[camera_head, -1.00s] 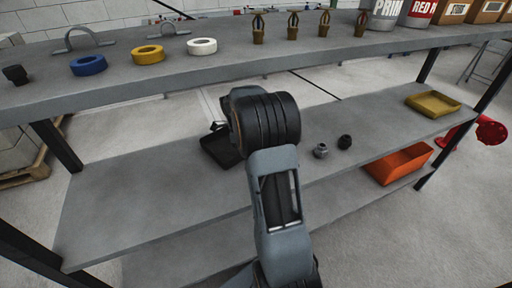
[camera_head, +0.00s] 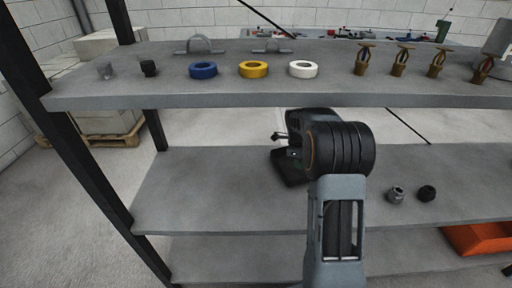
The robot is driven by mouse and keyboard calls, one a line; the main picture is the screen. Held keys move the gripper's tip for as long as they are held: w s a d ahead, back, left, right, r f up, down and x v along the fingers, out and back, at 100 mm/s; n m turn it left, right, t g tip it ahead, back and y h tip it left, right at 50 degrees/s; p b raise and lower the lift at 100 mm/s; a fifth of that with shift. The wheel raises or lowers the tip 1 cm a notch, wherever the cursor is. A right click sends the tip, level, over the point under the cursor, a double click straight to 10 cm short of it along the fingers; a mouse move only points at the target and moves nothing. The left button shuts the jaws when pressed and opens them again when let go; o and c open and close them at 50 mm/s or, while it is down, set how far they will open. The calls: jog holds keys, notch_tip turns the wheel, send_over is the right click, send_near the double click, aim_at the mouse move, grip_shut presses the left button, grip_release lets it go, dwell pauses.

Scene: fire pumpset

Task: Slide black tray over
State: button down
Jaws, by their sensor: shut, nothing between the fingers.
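The black tray (camera_head: 290,171) lies on the middle shelf (camera_head: 205,200), toward its back edge. My arm and wrist hide much of it, mainly its right side. My gripper (camera_head: 279,137) is at the tray's back left, low over the shelf and mostly hidden by my wrist. Its small visible fingers point left and look shut and empty. I cannot tell whether they touch the tray.
The upper shelf (camera_head: 220,95) holds blue, yellow and white rings and several brass sprinklers. A black post (camera_head: 85,170) bounds the left. The middle shelf's left is clear.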

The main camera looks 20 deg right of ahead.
jog(key=w+a+p, duration=0.2)
jog(key=w+a, duration=1.1)
jog(key=a, duration=0.1)
jog(key=shift+w, duration=0.3)
